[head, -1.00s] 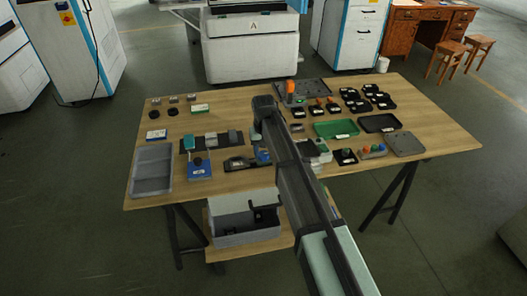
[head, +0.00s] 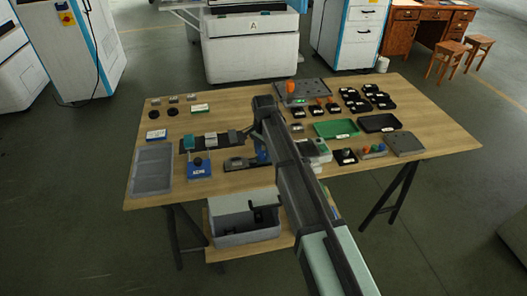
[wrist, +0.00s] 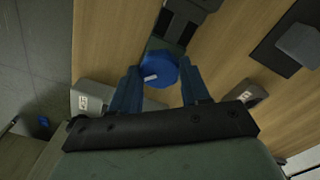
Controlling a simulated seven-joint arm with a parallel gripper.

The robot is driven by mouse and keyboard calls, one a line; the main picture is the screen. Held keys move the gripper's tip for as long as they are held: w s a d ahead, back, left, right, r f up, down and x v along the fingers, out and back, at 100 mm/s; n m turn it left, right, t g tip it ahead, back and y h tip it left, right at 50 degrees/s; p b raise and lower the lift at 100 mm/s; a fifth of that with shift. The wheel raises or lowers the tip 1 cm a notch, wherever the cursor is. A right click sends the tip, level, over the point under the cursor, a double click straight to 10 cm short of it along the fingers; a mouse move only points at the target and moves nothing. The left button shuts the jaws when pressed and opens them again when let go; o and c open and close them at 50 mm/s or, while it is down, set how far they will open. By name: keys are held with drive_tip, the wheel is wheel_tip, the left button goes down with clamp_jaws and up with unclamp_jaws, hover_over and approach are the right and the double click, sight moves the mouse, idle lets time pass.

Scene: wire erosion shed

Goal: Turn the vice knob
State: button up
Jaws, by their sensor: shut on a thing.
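The vice (head: 237,163) is a dark grey tool lying near the middle of the table's front half, just left of my arm. In the wrist view, the dark vice body (wrist: 185,18) is at the top, with its round blue knob (wrist: 158,69) below it. The knob carries a small white mark. My gripper (wrist: 160,78) has blue fingers on the left and right sides of the knob and is shut on it. In the head view my arm hides the knob, and only a bit of my gripper (head: 261,152) shows.
A blue-based device (head: 198,168) and a grey tray (head: 152,168) stand left of the vice. Labelled grey parts (wrist: 92,101) flank my fingers. A grey block (wrist: 300,43) on a dark base is at upper right. Small parts and trays, including a green tray (head: 336,128), crowd the right.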

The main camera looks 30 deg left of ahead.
sight(264, 154)
drive_tip(key=shift+m, duration=1.2)
drive_tip(key=o, duration=1.1)
drive_tip(key=shift+c, duration=0.2)
drive_tip(key=shift+r, duration=0.1)
wheel_tip(264, 154, up, 14)
drive_tip(key=shift+f, duration=0.2)
